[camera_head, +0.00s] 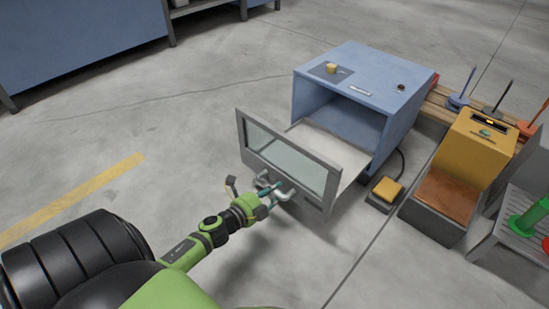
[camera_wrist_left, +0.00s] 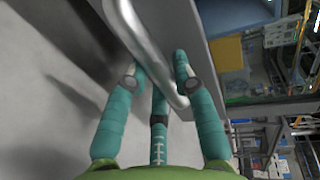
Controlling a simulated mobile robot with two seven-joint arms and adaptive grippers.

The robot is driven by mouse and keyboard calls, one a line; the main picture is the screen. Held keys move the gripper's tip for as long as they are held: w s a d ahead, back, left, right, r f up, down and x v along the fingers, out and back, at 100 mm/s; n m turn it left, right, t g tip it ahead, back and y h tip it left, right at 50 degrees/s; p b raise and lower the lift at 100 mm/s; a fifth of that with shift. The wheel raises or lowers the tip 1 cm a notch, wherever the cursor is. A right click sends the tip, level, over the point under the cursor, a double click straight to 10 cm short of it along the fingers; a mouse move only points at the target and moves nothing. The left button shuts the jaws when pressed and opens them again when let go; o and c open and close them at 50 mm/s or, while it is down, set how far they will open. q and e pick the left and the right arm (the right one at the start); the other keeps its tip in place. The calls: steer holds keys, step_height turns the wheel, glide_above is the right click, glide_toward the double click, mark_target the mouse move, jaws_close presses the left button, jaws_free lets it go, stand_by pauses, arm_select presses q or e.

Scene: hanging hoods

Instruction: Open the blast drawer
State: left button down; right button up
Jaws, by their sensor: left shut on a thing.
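The blast drawer (camera_head: 290,158) has a grey front with a glass window, and it stands pulled out from the blue cabinet (camera_head: 362,82). Its pale inner floor (camera_head: 325,148) shows between the front and the cabinet. My left gripper (camera_head: 270,188) is at the drawer's front, shut on the drawer handle (camera_head: 288,192). In the left wrist view the teal fingers (camera_wrist_left: 160,85) close around the silver bar handle (camera_wrist_left: 150,50). The grey drawer front (camera_wrist_left: 185,18) fills the area beside it. My right gripper is in neither view.
A yellow foot pedal (camera_head: 386,190) lies on the floor right of the drawer. A yellow machine (camera_head: 475,150) and a grey stand (camera_head: 510,210) are farther right. A blue bench (camera_head: 80,40) is at the back left. The floor left of the drawer is clear.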

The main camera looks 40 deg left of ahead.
arm_select(q)
steer(key=c, duration=1)
jaws_free()
steer(key=shift+s, duration=0.1)
steer(key=v, duration=1.1)
steer(key=shift+s, duration=0.4)
steer(key=shift+r, duration=0.2)
